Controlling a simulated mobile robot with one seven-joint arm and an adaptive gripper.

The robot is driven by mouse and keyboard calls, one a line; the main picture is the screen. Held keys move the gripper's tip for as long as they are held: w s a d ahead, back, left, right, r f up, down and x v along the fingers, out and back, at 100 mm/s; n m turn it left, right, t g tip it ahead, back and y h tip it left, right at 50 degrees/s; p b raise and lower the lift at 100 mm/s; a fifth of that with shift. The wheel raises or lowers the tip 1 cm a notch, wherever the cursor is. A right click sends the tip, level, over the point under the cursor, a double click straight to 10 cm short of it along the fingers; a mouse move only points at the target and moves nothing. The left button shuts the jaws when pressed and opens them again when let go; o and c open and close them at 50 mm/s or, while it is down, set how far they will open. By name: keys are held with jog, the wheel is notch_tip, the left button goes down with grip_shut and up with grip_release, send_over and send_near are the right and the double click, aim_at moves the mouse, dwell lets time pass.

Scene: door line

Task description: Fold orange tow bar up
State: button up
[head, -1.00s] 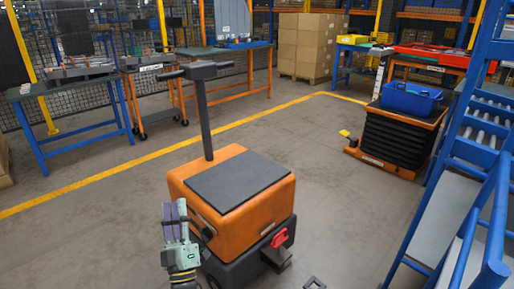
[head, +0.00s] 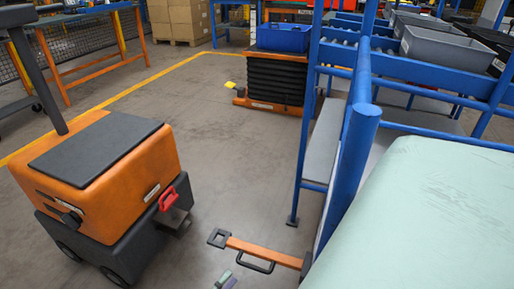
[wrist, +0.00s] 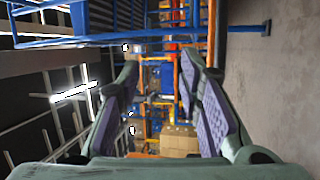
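The orange tow bar (head: 275,252) lies low and nearly level at the bottom middle of the head view. It has a square dark eye at its left end and a black loop handle (head: 256,265) along its near side. Its right end runs to the foot of a blue post beside a pale green surface. My gripper (head: 227,282) shows only as tips at the bottom edge, just short of the bar and apart from it in the picture. In the wrist view my gripper (wrist: 158,68) is open, with nothing between its purple-padded fingers. The bar cannot be made out there.
An orange and black tug (head: 110,170) with a red hitch piece (head: 168,198) stands at left, its hitch facing the bar's eye. Blue frame posts (head: 352,165) and a pale green cover (head: 430,215) fill the right. A black lift table (head: 273,82) stands behind. Floor between is clear.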

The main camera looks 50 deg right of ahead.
jog(key=g+b, duration=0.2)
jog(key=b, duration=0.3)
send_near(253, 266)
jog(key=shift+y, duration=0.3)
jog(key=x, duration=1)
jog(key=shift+f+b, duration=0.15)
jog(key=shift+b, duration=0.25)
jog(key=shift+c, duration=0.4)
grip_shut()
